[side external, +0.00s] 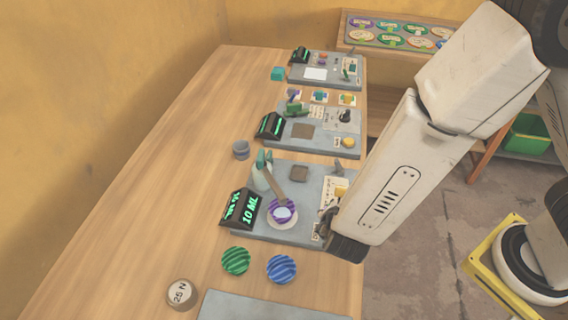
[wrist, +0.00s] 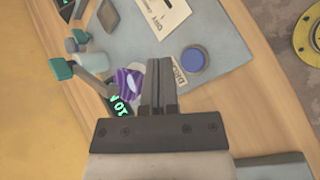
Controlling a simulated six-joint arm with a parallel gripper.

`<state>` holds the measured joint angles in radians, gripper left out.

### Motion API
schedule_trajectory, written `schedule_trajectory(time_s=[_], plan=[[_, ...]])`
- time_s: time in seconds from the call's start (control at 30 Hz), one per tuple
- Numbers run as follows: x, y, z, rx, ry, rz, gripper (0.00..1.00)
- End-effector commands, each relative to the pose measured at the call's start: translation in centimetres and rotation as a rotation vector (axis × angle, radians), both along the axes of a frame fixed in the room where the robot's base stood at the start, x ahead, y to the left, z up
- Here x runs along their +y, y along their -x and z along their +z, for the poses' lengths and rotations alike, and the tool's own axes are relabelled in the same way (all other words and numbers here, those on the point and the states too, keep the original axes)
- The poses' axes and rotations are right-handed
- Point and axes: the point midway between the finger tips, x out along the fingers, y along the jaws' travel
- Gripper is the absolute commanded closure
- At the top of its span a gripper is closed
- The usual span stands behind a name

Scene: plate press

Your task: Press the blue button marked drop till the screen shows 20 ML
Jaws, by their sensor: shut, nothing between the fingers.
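The blue drop button (wrist: 195,60) is a round cap in a dark ring, beside a DROP label (wrist: 178,73), in the wrist view. My gripper (wrist: 159,62) is shut and empty, its fingertips just left of the button in that view; I cannot tell their height above the plate. In the side view my gripper (side external: 325,222) is at the near right edge of the grey station plate (side external: 305,175), and the button cannot be made out. The black screen (side external: 242,209) reads 10 ML in green; it also shows partly in the wrist view (wrist: 119,106).
Other stations stand farther back. The table's left side is clear.

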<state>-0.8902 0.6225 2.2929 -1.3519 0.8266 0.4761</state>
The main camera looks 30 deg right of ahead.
Motion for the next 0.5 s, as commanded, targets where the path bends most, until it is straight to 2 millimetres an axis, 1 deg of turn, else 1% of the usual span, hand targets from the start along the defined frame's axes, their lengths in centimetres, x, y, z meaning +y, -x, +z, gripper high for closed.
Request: schedule_trajectory(time_s=[0.03, 0.2, 0.5], plan=[[0.03, -0.02, 0.42, -0.002, -0.002, 0.0, 1.0], [0.0, 0.01, 1.24, 0.0, -0.001, 0.0, 1.0], [-0.03, 0.04, 1.36, 0.001, 0.0, 0.0, 1.0]])
